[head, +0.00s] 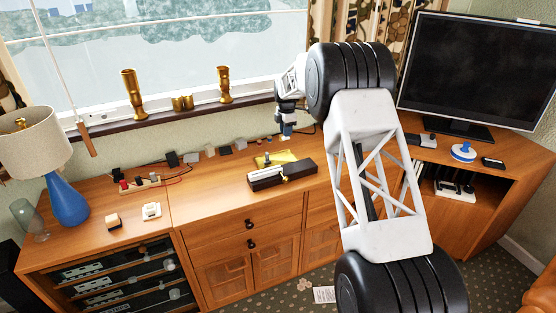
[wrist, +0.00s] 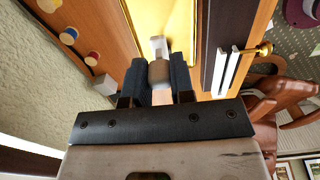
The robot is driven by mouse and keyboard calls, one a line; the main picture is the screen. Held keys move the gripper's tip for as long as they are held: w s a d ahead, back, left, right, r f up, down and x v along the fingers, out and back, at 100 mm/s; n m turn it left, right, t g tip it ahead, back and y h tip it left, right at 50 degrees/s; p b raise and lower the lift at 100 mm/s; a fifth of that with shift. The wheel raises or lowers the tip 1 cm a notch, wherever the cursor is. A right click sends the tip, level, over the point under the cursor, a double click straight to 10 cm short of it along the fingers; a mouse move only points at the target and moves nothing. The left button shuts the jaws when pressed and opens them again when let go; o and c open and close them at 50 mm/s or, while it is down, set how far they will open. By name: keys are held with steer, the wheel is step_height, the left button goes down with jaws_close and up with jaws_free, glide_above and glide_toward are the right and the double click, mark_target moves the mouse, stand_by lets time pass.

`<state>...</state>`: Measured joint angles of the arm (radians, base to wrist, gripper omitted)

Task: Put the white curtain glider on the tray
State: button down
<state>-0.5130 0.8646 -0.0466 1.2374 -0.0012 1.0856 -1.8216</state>
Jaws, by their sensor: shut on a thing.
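My gripper (head: 287,136) is above the back of the wooden cabinet, just behind the gold tray. In the wrist view my gripper (wrist: 158,75) is shut on a small pale thing, which looks like the white curtain glider (wrist: 159,70). Its white end (wrist: 157,45) points past the fingertips toward the tray; the fingers hide its sides. The shiny yellow-gold tray (head: 288,156) lies on the cabinet top, and it fills the upper middle of the wrist view (wrist: 176,16). The glider is too small to make out clearly in the head view.
A long dark box (head: 270,182) stands directly in front of the tray. Several small dark and grey items and cables line the wall to the left. A blue lamp (head: 68,203) and a television (head: 470,70) stand at the ends.

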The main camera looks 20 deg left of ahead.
steer(key=shift+f, duration=3.1)
steer(key=shift+f, duration=1.9)
steer(key=shift+f, duration=0.1)
steer(key=c, duration=1)
jaws_free()
step_height(320, 180, up, 12)
steer(key=shift+r, duration=0.1)
